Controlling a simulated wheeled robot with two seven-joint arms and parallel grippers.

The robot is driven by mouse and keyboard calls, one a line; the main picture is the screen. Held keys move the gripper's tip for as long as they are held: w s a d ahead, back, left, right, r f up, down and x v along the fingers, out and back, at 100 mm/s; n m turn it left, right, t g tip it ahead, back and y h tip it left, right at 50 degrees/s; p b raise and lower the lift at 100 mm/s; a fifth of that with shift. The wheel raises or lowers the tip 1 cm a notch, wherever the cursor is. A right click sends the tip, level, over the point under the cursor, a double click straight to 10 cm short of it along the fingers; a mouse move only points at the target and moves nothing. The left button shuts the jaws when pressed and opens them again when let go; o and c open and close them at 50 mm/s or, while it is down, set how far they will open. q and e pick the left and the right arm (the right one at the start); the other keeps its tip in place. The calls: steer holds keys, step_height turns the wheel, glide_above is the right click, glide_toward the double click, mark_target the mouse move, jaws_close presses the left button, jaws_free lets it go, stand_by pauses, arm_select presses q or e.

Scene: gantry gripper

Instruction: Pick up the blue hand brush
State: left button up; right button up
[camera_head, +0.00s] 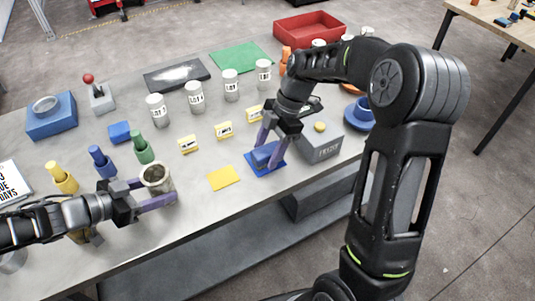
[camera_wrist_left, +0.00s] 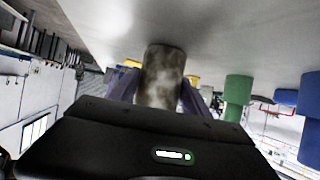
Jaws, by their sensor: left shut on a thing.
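My left gripper (camera_head: 148,192) is shut on a mottled grey-brown cylindrical pot (camera_head: 157,177), which has an open top. In the left wrist view the pot (camera_wrist_left: 162,75) stands between the two purple fingers. My right gripper (camera_head: 270,151) points down over a blue mat (camera_head: 278,165) at the table's front. A small blue object (camera_head: 264,153) lies between its fingers; I cannot tell whether they touch it. This may be the blue hand brush, but its shape is too small to be sure. A blue block (camera_head: 120,132) also lies at the table's left.
Green (camera_head: 142,147), blue (camera_head: 102,162) and yellow (camera_head: 61,178) bottle-like pieces stand behind my left gripper. White labelled jars (camera_head: 194,98) stand farther back. A grey box (camera_head: 321,143) is right of my right gripper. A yellow square (camera_head: 223,178) lies flat near the front edge.

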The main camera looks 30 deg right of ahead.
mark_target(267, 149)
jaws_close()
stand_by(0.4)
step_height(267, 149, up, 10)
steer(key=shift+r, duration=0.1)
stand_by(0.5)
stand_by(0.4)
